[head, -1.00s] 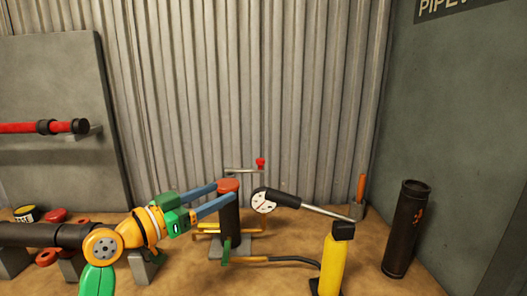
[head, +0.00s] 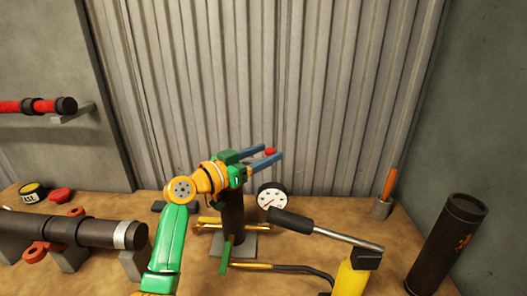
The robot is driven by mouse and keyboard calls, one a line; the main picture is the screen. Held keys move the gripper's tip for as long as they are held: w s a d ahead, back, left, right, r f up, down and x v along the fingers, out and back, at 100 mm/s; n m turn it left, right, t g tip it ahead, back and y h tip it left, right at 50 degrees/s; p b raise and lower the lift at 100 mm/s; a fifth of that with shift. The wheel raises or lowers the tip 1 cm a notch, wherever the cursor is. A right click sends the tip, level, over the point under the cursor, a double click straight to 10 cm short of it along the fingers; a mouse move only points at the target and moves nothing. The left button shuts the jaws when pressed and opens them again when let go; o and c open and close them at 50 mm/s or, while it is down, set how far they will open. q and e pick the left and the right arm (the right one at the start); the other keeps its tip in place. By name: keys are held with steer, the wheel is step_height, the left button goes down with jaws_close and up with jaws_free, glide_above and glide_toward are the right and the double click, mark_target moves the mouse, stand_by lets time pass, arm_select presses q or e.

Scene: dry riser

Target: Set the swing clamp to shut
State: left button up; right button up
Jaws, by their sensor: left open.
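A dark upright post (head: 232,215) stands on a grey base plate on the bench; its top is hidden behind my left gripper. A red knob (head: 269,152), which I take to be the end of the swing clamp's arm, shows above and right of the post. The knob's bar is hidden by the gripper. My left gripper (head: 279,152) is open, its two blue fingers pointing right, with the knob between them in the picture. I cannot tell whether the fingers touch it. My right gripper is not in view.
A white dial gauge (head: 271,198) and a black-gripped lever (head: 292,220) on a yellow cylinder (head: 351,279) stand right of the post. A dark pipe (head: 100,233) lies at left. A dark tube (head: 447,245) stands at right. A corrugated wall (head: 300,90) is behind.

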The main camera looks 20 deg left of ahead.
arm_select(q)
steer(key=shift+s, duration=0.15)
steer(key=c, duration=0.4)
steer(key=shift+a, duration=0.1)
jaws_close()
stand_by(0.7)
